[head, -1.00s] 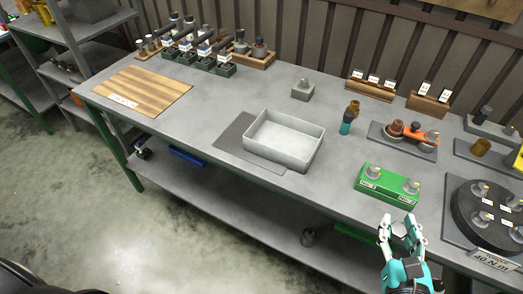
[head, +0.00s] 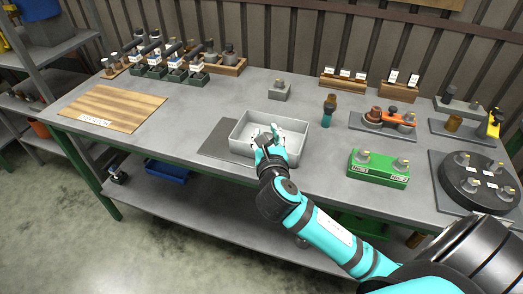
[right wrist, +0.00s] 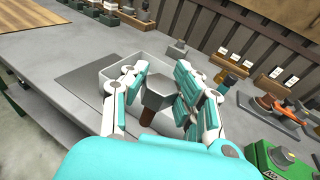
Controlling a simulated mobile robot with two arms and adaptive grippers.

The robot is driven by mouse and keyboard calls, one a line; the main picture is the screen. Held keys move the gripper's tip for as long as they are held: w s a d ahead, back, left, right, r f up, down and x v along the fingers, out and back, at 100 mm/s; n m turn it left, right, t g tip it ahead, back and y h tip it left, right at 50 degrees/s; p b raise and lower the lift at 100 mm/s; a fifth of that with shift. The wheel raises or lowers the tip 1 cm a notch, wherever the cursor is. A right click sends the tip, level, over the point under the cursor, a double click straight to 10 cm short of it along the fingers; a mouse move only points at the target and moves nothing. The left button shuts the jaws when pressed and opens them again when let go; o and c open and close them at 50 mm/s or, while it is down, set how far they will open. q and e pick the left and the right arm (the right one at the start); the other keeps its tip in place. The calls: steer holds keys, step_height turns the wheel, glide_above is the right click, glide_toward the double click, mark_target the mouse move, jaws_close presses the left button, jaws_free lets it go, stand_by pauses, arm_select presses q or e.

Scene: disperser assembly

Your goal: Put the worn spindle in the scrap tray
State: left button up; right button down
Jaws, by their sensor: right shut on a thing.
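The scrap tray, a light grey open box (head: 298,135), stands on a dark grey mat near the front of the bench. My right gripper (head: 266,136) is over the tray, its arm reaching in from the lower right. In the right wrist view its fingers (right wrist: 158,90) are shut on the spindle (right wrist: 156,96), which has a grey faceted head and a brown shaft pointing down. The spindle is above the tray's opening; how far above the floor I cannot tell. In the head view the gripper mostly hides the spindle. My left gripper is not in view.
A green block with pegs (head: 378,168) and a dark round fixture (head: 472,183) are to the right. A teal-and-brown tool (head: 328,111) stands right of the tray, and a small grey block (head: 279,91) behind it. A wooden board (head: 112,106) lies at the left.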

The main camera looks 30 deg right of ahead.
steer(key=w+d+r+m+g+h+b, duration=0.2)
steer(key=w+d+m+g+h+b, duration=0.15)
steer(key=w+d, duration=0.6)
steer(key=shift+h, duration=0.45)
steer(key=f, duration=0.3)
steer(key=a+f+b, duration=0.1)
steer(key=f, duration=0.2)
steer(key=w+f, duration=0.1)
steer(key=f, duration=0.2)
steer(key=shift+w+a+f+b, duration=0.1)
steer(key=shift+a+f+b, duration=0.1)
steer(key=shift+b, duration=0.15)
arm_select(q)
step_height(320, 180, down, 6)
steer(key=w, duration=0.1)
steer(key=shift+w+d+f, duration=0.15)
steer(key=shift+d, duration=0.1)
arm_select(e)
steer(key=shift+r, duration=0.1)
steer(key=c, duration=1)
jaws_free()
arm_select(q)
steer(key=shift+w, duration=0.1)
